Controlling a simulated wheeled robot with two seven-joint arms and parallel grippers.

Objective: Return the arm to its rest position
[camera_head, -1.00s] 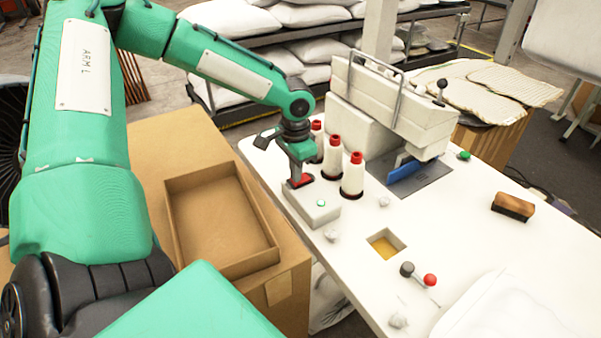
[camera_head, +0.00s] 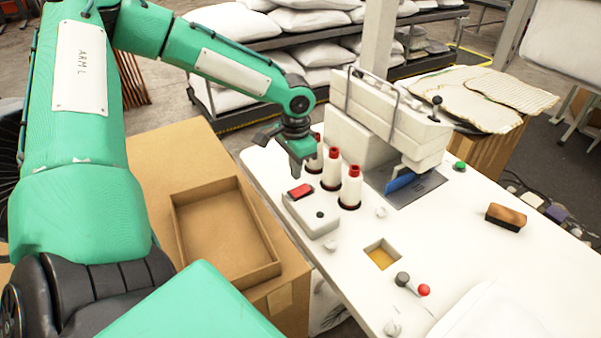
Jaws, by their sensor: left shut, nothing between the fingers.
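My left gripper (camera_head: 299,168) hangs at the end of my green left arm, pointing down. It is shut and empty, just above and behind a small white switch box (camera_head: 318,222) with a red rocker switch (camera_head: 301,190). A gap shows between the fingertips and the switch. The indicator on the box is dark. My right gripper is not in view.
White thread cones (camera_head: 350,187) with red tops stand close right of the gripper on the white table (camera_head: 460,215). A sewing machine (camera_head: 390,115) is behind them. An open cardboard tray (camera_head: 225,230) lies left. A brush (camera_head: 506,216) lies right.

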